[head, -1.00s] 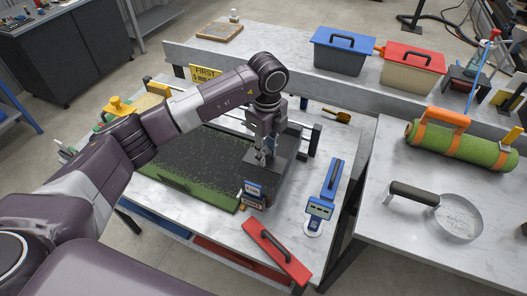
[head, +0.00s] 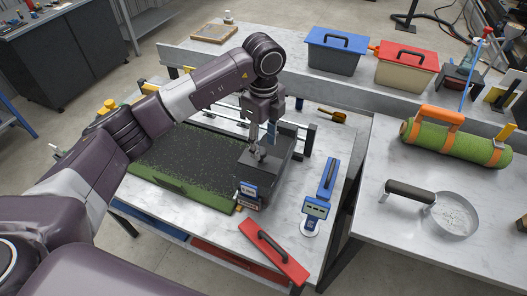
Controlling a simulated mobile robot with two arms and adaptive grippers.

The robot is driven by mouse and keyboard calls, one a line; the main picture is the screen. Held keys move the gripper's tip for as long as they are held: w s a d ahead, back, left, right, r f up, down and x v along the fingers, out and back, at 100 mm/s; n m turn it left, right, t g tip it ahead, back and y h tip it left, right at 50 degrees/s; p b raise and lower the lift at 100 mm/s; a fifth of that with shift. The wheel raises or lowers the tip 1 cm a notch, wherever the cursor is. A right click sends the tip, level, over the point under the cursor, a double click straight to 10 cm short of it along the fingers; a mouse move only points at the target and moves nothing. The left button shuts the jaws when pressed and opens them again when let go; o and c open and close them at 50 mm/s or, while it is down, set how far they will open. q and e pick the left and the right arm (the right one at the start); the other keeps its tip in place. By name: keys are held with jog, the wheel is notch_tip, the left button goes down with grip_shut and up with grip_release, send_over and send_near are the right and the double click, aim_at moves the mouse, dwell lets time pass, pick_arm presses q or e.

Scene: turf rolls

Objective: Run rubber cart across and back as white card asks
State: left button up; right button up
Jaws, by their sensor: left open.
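A dark grey cart (head: 282,163), which looks like the rubber cart, stands at the right end of a tray of turf covered in dark crumbs (head: 190,160). A knob-like upright shows on its top. My left gripper (head: 262,143) points down just over the cart's top, its fingers apart around or beside that upright; I cannot tell if they touch it. A small blue-and-white sign (head: 248,189) stands at the cart's front; its text is too small to read. I cannot make out a plain white card. My right gripper is not in view.
A green turf roll (head: 455,143) and a sieve (head: 455,217) are on the right table. Blue (head: 335,57) and red-lidded (head: 405,72) boxes stand behind.

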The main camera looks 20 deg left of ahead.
pick_arm(q)
notch_tip(320, 180, up, 8)
jog(key=shift+f, duration=0.15)
jog(key=shift+s+f, duration=0.1)
dwell(0.5)
